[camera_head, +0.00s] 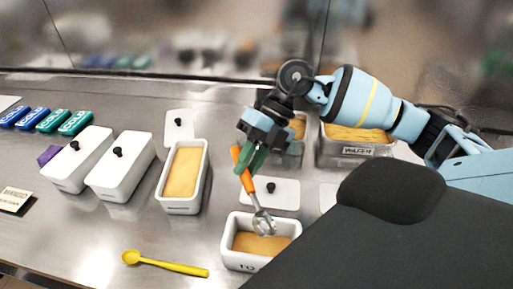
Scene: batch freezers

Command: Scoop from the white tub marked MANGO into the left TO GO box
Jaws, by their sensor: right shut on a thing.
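My right gripper (256,150) is shut on the orange handle of a scoop (247,180). The scoop's metal head (263,223) points down over a white open box (232,262) at the front, whose front marking is partly cut and seems to start with "TO". Tan-orange stuff fills the box; I cannot tell whether the head touches it. A white open tub (184,204) of yellow-orange stuff stands to the left, its small label unreadable, so I cannot confirm MANGO. Another open tub is partly hidden behind my gripper. My left gripper is not in view.
Two lidded white tubs (77,158) (120,167) stand at the left, near blue and green COLD packs (55,119). A yellow spoon (165,264) lies in front. A loose lid (275,195) lies behind the box. A labelled tub (360,150) stands at the back right.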

